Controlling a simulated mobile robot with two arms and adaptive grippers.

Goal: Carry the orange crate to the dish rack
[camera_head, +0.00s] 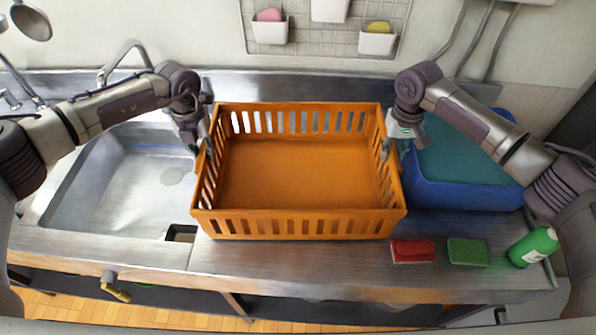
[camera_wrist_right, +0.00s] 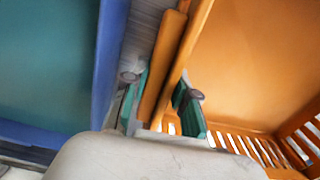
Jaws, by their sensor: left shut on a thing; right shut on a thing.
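The orange crate (camera_head: 297,225) is empty, with slatted walls, and sits level over the steel counter beside the sink; I cannot tell whether it touches the counter. My left gripper (camera_head: 206,150) is shut on the crate's left wall. My right gripper (camera_head: 388,147) is shut on the right wall. In the right wrist view the fingers of my right gripper (camera_wrist_right: 168,103) stand on both sides of the crate's rim (camera_wrist_right: 165,65), with the crate floor beyond. No dish rack is clearly identifiable in view.
A blue bin (camera_head: 465,197) with teal inside stands close to the crate's right. The sink (camera_head: 120,190) lies at the left. A red sponge (camera_head: 413,251), a green sponge (camera_head: 467,252) and a green bottle (camera_head: 533,247) are at the front right. A wall grid (camera_head: 330,40) hangs behind.

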